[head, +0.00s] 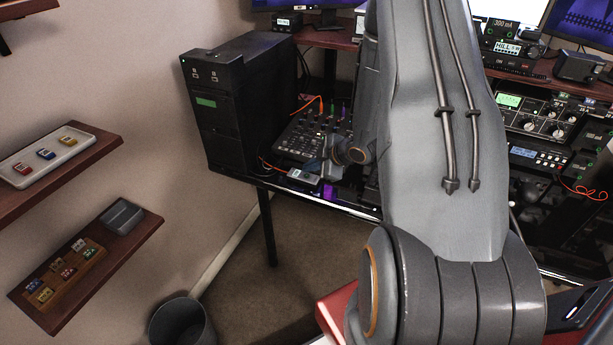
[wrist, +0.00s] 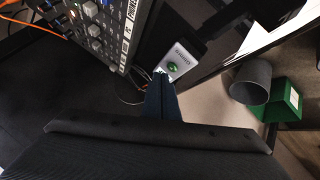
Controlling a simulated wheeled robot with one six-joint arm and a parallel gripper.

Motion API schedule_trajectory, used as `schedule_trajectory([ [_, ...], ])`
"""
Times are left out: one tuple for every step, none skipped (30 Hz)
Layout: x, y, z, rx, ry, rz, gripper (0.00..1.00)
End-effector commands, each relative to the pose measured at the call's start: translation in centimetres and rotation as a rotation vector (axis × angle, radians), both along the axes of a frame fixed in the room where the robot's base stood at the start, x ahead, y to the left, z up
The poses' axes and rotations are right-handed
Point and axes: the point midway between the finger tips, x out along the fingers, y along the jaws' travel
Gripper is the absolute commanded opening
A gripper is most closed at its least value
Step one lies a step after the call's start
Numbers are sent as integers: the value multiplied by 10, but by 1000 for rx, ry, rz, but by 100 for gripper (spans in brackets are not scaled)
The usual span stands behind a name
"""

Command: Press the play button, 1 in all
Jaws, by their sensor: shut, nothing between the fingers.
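In the wrist view a small light-grey box has a round green button (wrist: 172,67) on its face, which I take to be the play button. The small box (head: 303,176) also shows in the head view, at the front edge of the desk. My gripper (wrist: 160,76) is shut and empty, its dark fingertips close beside the near side of the box and just short of the green button. I cannot tell whether they touch the box. In the head view my gripper (head: 322,166) is partly hidden by my arm.
A mixer (head: 310,138) with knobs and cables stands behind the box, and a black tower (head: 225,105) stands to its left. A grey bin (wrist: 252,82) and a green box (wrist: 288,100) are on the floor. Shelves (head: 95,260) hang on the left wall.

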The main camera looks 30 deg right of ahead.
Motion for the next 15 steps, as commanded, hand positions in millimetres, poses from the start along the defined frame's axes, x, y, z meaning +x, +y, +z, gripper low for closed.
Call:
schedule_trajectory([
  [0, 0, -2, 0, 0, 0, 0],
  [0, 0, -3, 0, 0, 0, 0],
  [0, 0, -4, 0, 0, 0, 0],
  [0, 0, -5, 0, 0, 0, 0],
  [1, 0, -6, 0, 0, 0, 0],
  [1, 0, -7, 0, 0, 0, 0],
  [1, 0, -8, 0, 0, 0, 0],
  [1, 0, -8, 0, 0, 0, 0],
  [1, 0, -8, 0, 0, 0, 0],
  [1, 0, -8, 0, 0, 0, 0],
  [1, 0, -8, 0, 0, 0, 0],
  [1, 0, -8, 0, 0, 0, 0],
  [1, 0, -8, 0, 0, 0, 0],
  [1, 0, -8, 0, 0, 0, 0],
  [1, 0, -8, 0, 0, 0, 0],
])
